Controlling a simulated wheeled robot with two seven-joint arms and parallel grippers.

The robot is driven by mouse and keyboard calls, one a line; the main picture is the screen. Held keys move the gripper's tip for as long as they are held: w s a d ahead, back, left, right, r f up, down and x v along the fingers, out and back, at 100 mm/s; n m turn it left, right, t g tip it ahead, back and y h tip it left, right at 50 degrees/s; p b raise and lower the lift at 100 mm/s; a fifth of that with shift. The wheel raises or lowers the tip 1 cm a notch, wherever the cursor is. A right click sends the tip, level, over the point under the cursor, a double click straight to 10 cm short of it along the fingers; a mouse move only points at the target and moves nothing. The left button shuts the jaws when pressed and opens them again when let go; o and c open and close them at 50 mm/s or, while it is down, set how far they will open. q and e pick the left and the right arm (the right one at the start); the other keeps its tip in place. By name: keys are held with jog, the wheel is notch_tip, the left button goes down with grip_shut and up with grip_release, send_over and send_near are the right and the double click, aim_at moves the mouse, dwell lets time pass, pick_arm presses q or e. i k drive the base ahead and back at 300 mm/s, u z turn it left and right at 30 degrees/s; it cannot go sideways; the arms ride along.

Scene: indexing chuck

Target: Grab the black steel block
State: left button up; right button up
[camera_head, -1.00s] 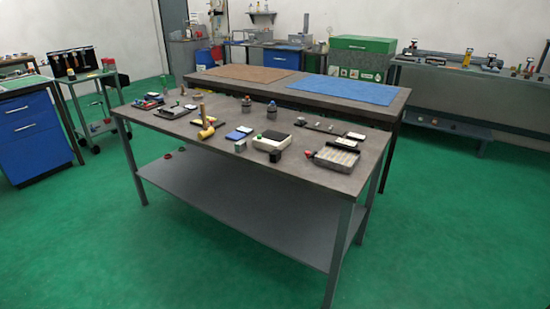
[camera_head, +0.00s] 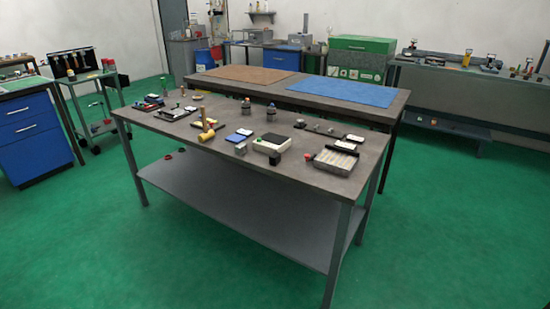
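The black steel block (camera_head: 276,158) appears as a small dark cube on the grey workbench (camera_head: 310,178), near its front edge. It stands just in front of a white box with a black top (camera_head: 272,143). A small grey block (camera_head: 241,148) stands to its left. Neither of my grippers is in view, and nothing is seen touching the black block.
A grey tray (camera_head: 336,158) with pale contents is right of the block. A yellow-handled mallet (camera_head: 207,130) and a blue item (camera_head: 235,137) lie left. A second bench with brown and blue mats (camera_head: 342,91) stands behind. Green floor (camera_head: 100,250) is open in front.

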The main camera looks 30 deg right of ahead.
aim_at(274, 159)
jog(key=u, duration=0.15)
jog(key=i, duration=1.3)
jog(key=z, duration=0.15)
